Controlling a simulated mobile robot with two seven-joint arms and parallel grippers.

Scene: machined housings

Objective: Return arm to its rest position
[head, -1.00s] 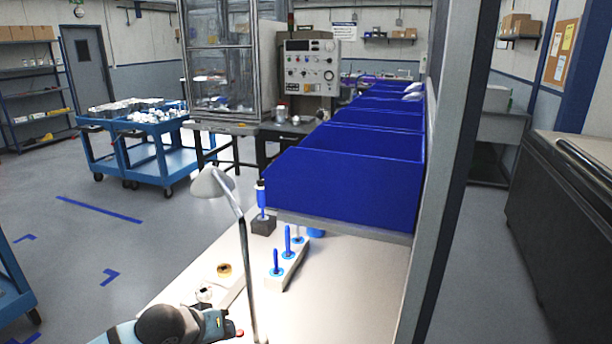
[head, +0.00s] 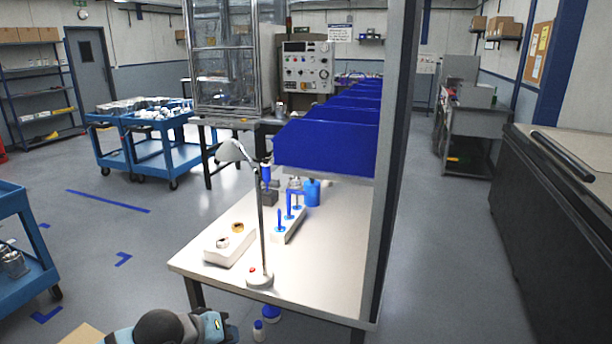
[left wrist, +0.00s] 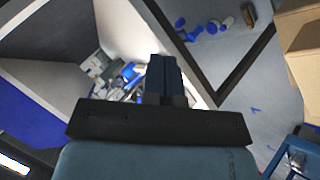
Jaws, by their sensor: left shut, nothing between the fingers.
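My left arm shows at the bottom edge of the head view, below the front left corner of the white workbench (head: 325,305). Only part of it is in frame there. In the left wrist view my left gripper (left wrist: 166,65) has its dark fingers together, with nothing between them. Blurred small grey and blue items show beyond the fingers. My right arm and right gripper are not in view.
On the bench stand a desk lamp (head: 260,279), a white block (head: 225,250) with round parts, a peg holder (head: 287,233) and blue bins (head: 325,150).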

